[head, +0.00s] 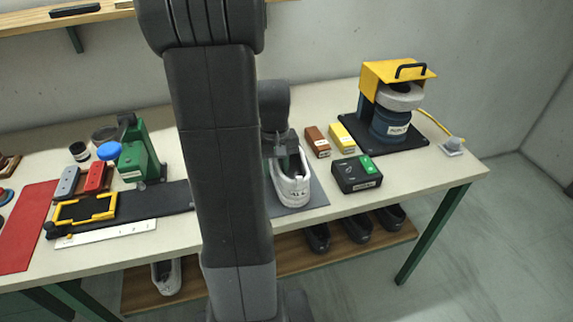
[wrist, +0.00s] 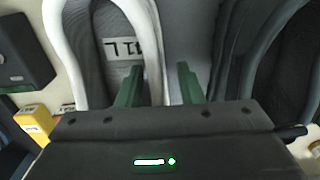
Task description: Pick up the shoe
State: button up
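A white shoe with a grey insole (head: 291,187) sits on a grey mat (head: 309,203) on the table, partly hidden by my arm. In the wrist view, the shoe (wrist: 64,45) fills the upper left, with a label in its opening. My gripper (wrist: 160,70) is open at the shoe's near end. One green finger is over the opening and the other is outside, with the white side wall between them. I see gaps, but cannot tell how deep the fingers reach. In the head view, my gripper (head: 281,148) is mostly hidden.
A dark shoe (wrist: 285,55) lies beside the right finger in the wrist view. A black box with a green top (head: 357,174), brown block (head: 317,141) and yellow block (head: 341,137) stand right of the mat. A yellow-and-blue machine (head: 390,120) stands farther back.

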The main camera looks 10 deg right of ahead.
jog(key=shift+f, duration=0.5)
grip_shut()
